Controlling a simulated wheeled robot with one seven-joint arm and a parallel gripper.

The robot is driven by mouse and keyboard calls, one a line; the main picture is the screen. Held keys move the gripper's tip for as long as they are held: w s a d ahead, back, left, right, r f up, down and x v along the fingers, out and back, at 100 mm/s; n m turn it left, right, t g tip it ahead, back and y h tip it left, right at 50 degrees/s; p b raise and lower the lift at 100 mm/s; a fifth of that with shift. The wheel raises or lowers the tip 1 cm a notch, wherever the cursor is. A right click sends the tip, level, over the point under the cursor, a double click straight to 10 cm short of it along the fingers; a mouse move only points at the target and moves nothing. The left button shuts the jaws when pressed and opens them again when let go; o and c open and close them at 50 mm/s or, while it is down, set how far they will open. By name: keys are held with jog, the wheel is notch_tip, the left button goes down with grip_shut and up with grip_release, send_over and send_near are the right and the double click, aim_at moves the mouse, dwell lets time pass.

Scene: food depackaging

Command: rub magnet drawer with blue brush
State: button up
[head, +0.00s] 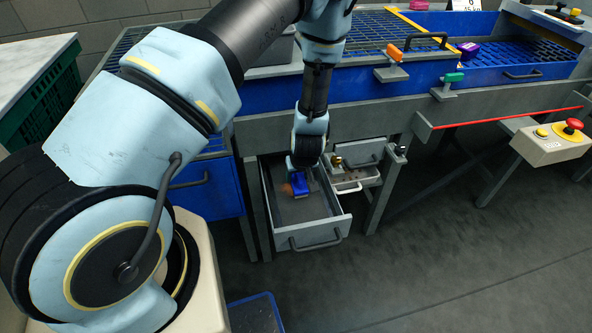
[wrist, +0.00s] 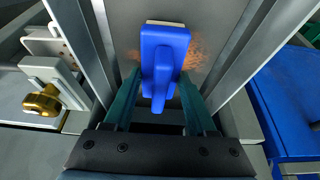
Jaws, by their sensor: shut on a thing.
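The magnet drawer (head: 322,232) is pulled open below the blue machine in the head view. Its grey walls also show in the wrist view (wrist: 240,50). The blue brush (head: 300,184) is inside the drawer, low over its floor. In the wrist view the blue brush (wrist: 163,50) has a pale edge at its far end, and its handle points toward me. My gripper (wrist: 160,108) is shut on the brush handle, with a dark green finger on each side. Rust-brown residue (wrist: 195,55) lies on the drawer floor around the brush head. Whether the bristles touch the floor is hidden.
A blue bin (head: 255,313) stands on the floor in front. A control box with a red button (head: 573,125) is at the right. The floor at the right is clear.

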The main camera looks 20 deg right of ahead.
jog(key=shift+s, duration=0.55)
jog(key=shift+w+a+f+b, duration=0.1)
jog(key=shift+a+b, duration=0.2)
jog(key=shift+a, duration=0.5)
jog(key=shift+w+d+r+b, duration=0.1)
jog(key=shift+w+d+b, duration=0.15)
jog(key=shift+w, duration=1.6)
jog(key=shift+w+d+r+b, duration=0.1)
jog(key=shift+w+d, duration=0.1)
jog(key=shift+w, duration=1.75)
jog(key=shift+w+a+r, duration=0.1)
jog(key=shift+w+a, duration=0.1)
jog(key=shift+a, duration=0.55)
jog(key=shift+s+a, duration=0.15)
jog(key=shift+s, duration=1.65)
jog(key=shift+s+a, duration=0.2)
jog(key=shift+s, duration=1.9)
